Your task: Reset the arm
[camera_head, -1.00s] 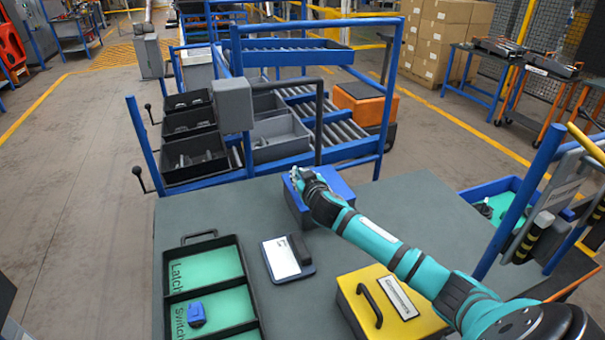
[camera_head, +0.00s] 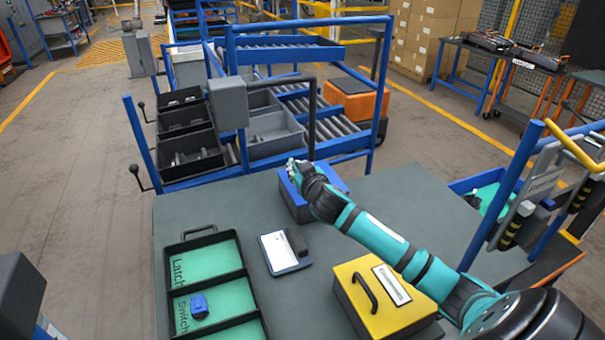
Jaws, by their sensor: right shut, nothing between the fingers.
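My right arm comes in from the right and reaches across the grey table (camera_head: 400,205). My right gripper (camera_head: 293,168) is at the arm's far end, over the left part of the blue box (camera_head: 298,203). It is small in the view and looks shut and empty. I cannot tell whether it touches the box. My left gripper is not in view.
A black tray (camera_head: 210,234) with green compartments holds a blue part (camera_head: 199,306). A clipboard-like panel (camera_head: 279,255) and a yellow box (camera_head: 360,316) with a black handle stand nearby. Roller racks with dark bins (camera_head: 190,150) stand behind. The table's right rear is clear.

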